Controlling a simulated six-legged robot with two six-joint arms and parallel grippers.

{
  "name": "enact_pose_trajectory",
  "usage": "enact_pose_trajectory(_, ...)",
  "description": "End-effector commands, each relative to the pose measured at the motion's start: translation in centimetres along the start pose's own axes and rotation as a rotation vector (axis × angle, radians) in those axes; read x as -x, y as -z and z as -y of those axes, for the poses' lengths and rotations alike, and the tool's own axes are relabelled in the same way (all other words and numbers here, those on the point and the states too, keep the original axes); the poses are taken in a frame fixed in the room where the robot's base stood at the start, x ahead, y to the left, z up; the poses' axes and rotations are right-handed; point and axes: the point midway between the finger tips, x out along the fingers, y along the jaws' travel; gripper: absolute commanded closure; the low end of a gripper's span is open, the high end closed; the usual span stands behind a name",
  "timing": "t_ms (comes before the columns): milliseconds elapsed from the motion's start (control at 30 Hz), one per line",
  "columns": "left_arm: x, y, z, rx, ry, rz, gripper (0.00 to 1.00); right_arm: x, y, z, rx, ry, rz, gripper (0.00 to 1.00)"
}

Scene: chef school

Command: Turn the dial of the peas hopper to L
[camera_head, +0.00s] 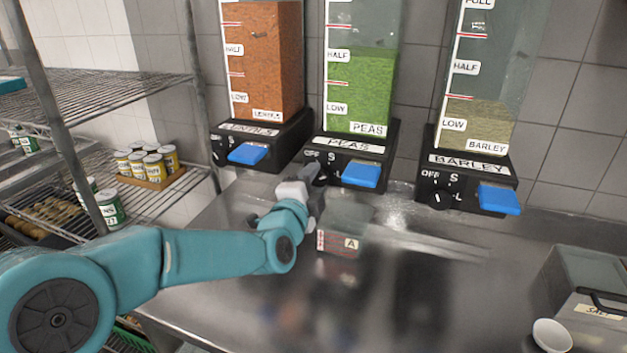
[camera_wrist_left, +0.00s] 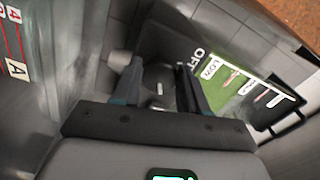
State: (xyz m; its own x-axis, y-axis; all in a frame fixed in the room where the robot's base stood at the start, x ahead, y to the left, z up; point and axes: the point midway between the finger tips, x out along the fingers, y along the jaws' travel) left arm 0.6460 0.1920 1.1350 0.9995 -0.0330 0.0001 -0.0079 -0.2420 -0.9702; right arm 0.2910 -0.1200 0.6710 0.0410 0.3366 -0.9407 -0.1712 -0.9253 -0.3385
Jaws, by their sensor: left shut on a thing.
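The peas hopper (camera_head: 360,95) stands in the middle of three hoppers, filled with green peas to about the HALF mark. Its black base carries a PEAS label, a blue lever (camera_head: 360,175) and the letters OFF and S. In the left wrist view the dark dial (camera_wrist_left: 158,76), with a small white mark, sits between the two fingers of my left gripper (camera_wrist_left: 160,85). The gripper is shut on it. My right gripper is not in view.
A clear container marked A (camera_head: 345,242) stands on the steel counter under the peas hopper. The lentils hopper (camera_head: 262,70) is at left, the barley hopper (camera_head: 485,85) at right. A salt box (camera_head: 590,285) and white bowl (camera_head: 552,335) are at lower right. Wire shelves (camera_head: 110,95) stand left.

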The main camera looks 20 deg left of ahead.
Motion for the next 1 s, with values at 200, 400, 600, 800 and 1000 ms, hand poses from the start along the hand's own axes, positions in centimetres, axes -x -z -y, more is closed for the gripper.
enact_pose_trajectory(200,0.02,0.18,0.17,-0.196,0.0,-0.003,0.87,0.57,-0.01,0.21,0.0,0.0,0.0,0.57)
enact_pose_trajectory(400,0.02,0.2,0.16,-0.343,-0.001,-0.004,0.87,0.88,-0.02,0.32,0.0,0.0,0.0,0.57)
enact_pose_trajectory(600,0.02,0.21,0.11,-0.447,-0.002,-0.004,0.87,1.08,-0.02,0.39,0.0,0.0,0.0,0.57)
enact_pose_trajectory(800,0.03,0.21,0.05,-0.503,-0.003,-0.004,0.87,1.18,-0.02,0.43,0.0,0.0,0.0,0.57)
enact_pose_trajectory(1000,0.03,0.21,-0.02,-0.523,-0.004,-0.005,0.87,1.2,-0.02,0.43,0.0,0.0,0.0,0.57)
